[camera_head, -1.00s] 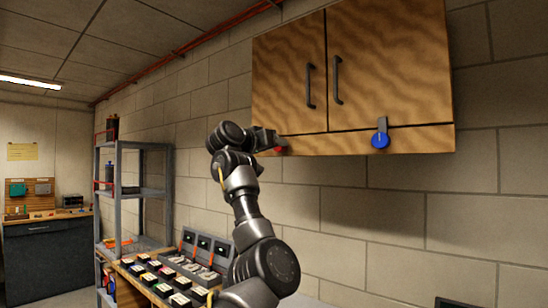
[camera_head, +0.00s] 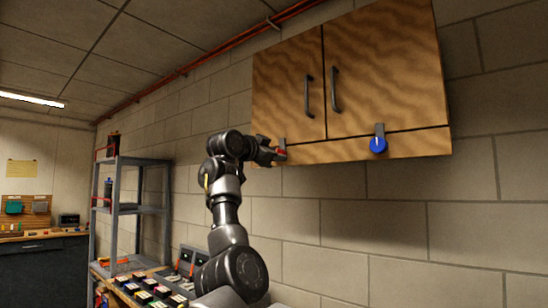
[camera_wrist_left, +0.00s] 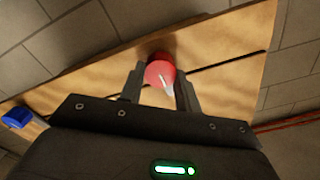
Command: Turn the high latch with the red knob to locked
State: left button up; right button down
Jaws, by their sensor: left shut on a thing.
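The red knob (camera_head: 281,152) is on the bottom rail at the left end of the wooden wall cabinet (camera_head: 370,75). A short grey piece (camera_head: 283,142), seemingly its latch bar, stands just above it near the door seam. My left gripper (camera_head: 277,154) reaches the knob from the left and is shut on it. In the left wrist view the red knob (camera_wrist_left: 160,73) sits between the two fingers, with a pale mark on its face. The fingers hide part of the latch. My right gripper is not in view.
A blue knob (camera_head: 378,145) with an upright grey bar is further right on the same rail. Two dark door handles (camera_head: 335,90) stick out above. A grey shelf rack (camera_head: 140,210) stands at the left against the block wall. The wall below the cabinet is clear.

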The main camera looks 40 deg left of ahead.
pick_arm(q)
jog(key=shift+f+m, duration=0.15)
jog(key=shift+m, duration=0.25)
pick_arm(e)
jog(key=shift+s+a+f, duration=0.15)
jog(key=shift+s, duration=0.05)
pick_arm(q)
jog(key=o, duration=1)
jog(key=shift+w, duration=0.2)
jog(key=shift+s, duration=0.1)
jog(key=shift+s, duration=0.1)
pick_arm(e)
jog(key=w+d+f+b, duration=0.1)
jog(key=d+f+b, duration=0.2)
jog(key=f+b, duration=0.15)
pick_arm(q)
jog(key=s+b, duration=0.1)
jog(key=s, duration=0.9)
jog(key=shift+s+d, duration=0.15)
jog(key=shift+s, duration=0.15)
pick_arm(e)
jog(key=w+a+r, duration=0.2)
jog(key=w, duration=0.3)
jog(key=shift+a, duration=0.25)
